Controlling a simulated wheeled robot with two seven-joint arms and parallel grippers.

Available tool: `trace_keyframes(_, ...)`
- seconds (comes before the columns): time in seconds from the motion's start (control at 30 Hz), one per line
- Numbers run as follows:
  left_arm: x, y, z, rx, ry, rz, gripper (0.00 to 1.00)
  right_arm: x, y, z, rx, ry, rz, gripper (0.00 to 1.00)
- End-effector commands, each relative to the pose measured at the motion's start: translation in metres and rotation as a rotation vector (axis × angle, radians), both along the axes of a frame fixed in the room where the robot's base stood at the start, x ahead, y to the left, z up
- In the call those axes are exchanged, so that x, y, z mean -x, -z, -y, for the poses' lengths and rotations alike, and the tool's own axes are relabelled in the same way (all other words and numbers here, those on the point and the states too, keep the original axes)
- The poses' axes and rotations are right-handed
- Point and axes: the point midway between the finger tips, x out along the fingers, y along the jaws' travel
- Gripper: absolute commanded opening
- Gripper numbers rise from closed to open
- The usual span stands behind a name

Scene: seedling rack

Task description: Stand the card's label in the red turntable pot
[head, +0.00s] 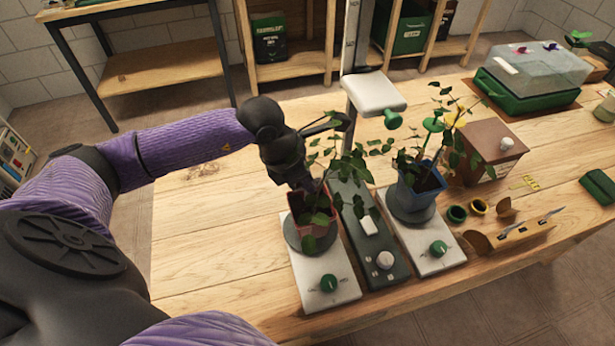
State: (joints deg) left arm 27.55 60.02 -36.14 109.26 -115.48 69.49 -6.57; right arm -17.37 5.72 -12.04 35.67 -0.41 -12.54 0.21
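The red pot (313,226) with a leafy plant stands on a grey round turntable (291,236) on a white base with a green knob. My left gripper (301,184) points down at the pot's back rim, among the leaves. Its fingertips are partly hidden, so I cannot tell whether it is open or holds anything. No label can be made out in the red pot. Small pale label-like pieces (511,229) stand at a low wooden holder on the right. A small yellow-green card (524,182) lies by the brown box. My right gripper is not in view.
A blue pot (416,193) with a plant stands on the second turntable, beyond a dark control panel (372,246). A white-headed post (375,95) rises behind. A brown box (487,151) and a clear-lidded green tray (527,92) stand right. The table's left part is clear.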

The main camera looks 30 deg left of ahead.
Motion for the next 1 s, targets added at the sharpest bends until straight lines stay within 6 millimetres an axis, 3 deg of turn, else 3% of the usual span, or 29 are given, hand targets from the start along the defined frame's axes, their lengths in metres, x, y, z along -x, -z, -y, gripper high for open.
trace_keyframes(0.13, 0.000, -0.001, 0.000, 0.000, 0.000, 0.000, 0.00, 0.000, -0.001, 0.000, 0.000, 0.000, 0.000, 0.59)
trace_keyframes(0.33, 0.000, -0.001, 0.000, 0.000, 0.000, 0.000, 0.41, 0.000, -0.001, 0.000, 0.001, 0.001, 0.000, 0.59)
trace_keyframes(0.37, 0.000, -0.001, 0.000, 0.000, 0.000, 0.000, 0.44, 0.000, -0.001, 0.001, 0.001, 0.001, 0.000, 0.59)
trace_keyframes(0.63, 0.001, -0.006, -0.002, -0.001, 0.000, 0.002, 0.44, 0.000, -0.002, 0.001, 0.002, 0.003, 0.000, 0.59)
trace_keyframes(1.0, 0.025, -0.083, -0.023, -0.002, -0.001, 0.002, 0.44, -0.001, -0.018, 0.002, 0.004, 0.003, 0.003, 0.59)
